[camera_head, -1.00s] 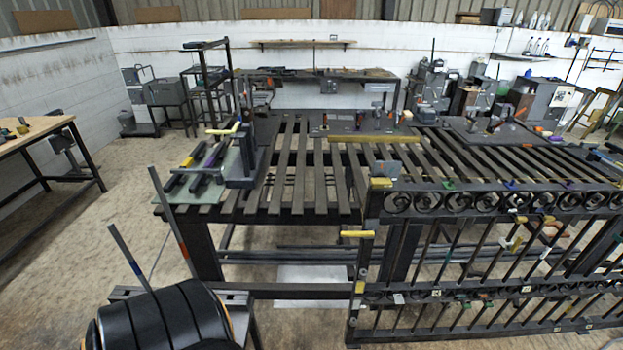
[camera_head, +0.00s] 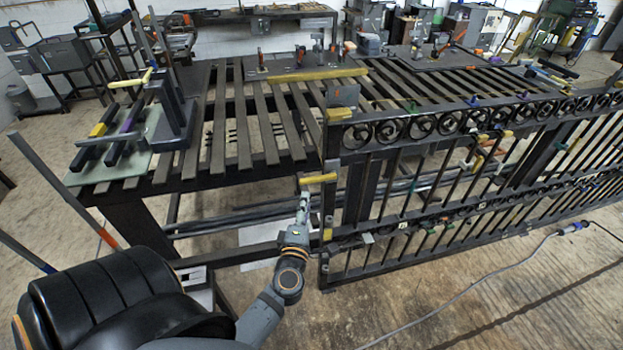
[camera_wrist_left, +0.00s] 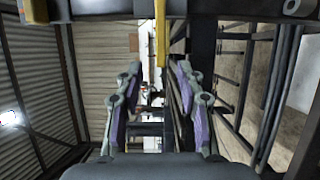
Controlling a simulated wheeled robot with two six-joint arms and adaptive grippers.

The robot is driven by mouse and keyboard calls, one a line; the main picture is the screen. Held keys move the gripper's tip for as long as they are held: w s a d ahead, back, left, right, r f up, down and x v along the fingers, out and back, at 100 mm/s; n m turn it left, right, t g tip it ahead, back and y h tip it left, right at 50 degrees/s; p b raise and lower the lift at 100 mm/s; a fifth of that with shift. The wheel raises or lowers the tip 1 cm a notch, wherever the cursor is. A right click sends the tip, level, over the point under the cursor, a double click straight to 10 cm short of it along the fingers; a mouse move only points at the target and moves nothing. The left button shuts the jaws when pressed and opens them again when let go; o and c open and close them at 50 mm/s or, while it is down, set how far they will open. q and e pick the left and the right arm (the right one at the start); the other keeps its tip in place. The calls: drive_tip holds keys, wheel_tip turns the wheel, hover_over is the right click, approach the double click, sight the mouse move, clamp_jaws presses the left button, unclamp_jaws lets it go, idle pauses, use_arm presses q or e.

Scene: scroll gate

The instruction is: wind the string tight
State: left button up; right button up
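No string can be made out in either view. A yellow handle (camera_head: 318,178) sticks out to the left from the end post of the dark gate (camera_head: 327,215). My left gripper (camera_head: 304,195) is just below this handle in the head view. In the left wrist view, my left gripper (camera_wrist_left: 157,75) has its two fingers spread apart with nothing between the pads. A yellow bar (camera_wrist_left: 160,35), which looks like the same handle, shows at the top middle, between the lines of the fingers. Whether it touches them cannot be told. My right gripper is not in view.
A slatted metal table (camera_head: 231,130) stands behind the gate. A grey cable (camera_head: 480,278) lies on the floor at the right, where the floor is otherwise clear.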

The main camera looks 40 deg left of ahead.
sight(311, 183)
use_arm(q)
drive_tip(key=p+x, duration=0.1)
drive_tip(key=x, duration=0.8)
drive_tip(key=shift+w, duration=0.2)
drive_tip(key=shift+w+a, duration=0.15)
drive_tip(key=shift+w, duration=0.2)
drive_tip(key=shift+w+a, duration=0.1)
drive_tip(key=shift+w, duration=0.05)
drive_tip(key=c, duration=0.7)
clamp_jaws()
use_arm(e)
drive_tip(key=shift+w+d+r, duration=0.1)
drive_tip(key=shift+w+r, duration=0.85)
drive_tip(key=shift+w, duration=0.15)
use_arm(q)
drive_tip(key=shift+f, duration=0.1)
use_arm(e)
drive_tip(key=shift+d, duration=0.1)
